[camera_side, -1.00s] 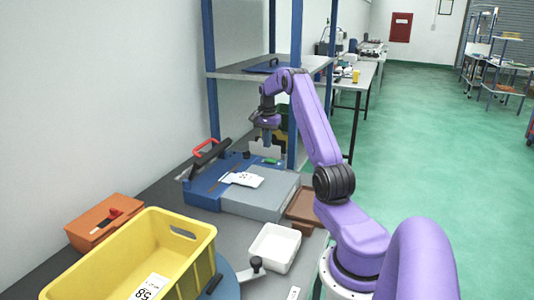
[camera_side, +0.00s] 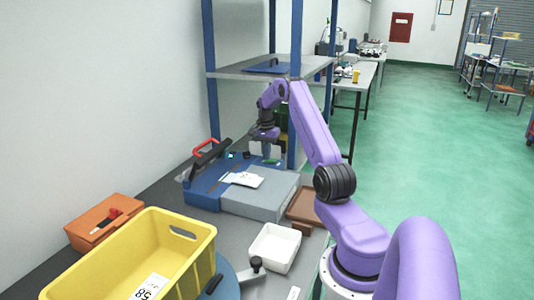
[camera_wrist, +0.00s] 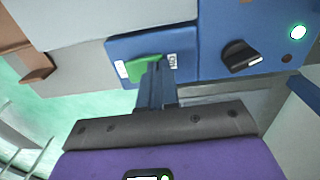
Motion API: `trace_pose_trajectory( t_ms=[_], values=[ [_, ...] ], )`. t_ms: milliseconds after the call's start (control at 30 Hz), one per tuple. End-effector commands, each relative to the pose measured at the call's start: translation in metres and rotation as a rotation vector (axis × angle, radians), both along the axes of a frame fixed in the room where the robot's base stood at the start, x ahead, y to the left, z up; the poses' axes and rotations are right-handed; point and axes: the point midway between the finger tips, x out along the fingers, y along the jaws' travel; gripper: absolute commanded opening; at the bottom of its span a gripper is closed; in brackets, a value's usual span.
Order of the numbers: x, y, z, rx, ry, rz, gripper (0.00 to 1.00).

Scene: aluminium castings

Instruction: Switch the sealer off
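The sealer (camera_side: 205,193) is a blue machine with a grey front bed and a black lever arm with a red handle, which is raised. In the wrist view its blue panel (camera_wrist: 205,45) carries a green rocker switch (camera_wrist: 142,70) with a small white label beside it, a black knob (camera_wrist: 241,57) and a lit green lamp (camera_wrist: 298,32). My gripper (camera_wrist: 155,72) looks shut and empty, its fingertips right at the switch and partly covering it. I cannot tell whether they touch. In the side view my gripper (camera_side: 266,156) points down over the sealer's far end.
A white packet (camera_side: 243,180) lies on the sealer. A yellow crate (camera_side: 140,250), an orange toolbox (camera_side: 104,222), a white tray (camera_side: 274,247) and a brown tray (camera_side: 304,204) stand around it. A blue shelf post (camera_side: 296,90) is close behind my gripper.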

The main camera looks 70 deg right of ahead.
Motion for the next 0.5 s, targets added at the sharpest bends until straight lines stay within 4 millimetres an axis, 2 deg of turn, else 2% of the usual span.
trace_pose_trajectory(
  t_ms=[500],
  values=[
    [-0.0107,-0.0002,0.0043,0.002,0.000,-0.003,0.00]
  ],
)
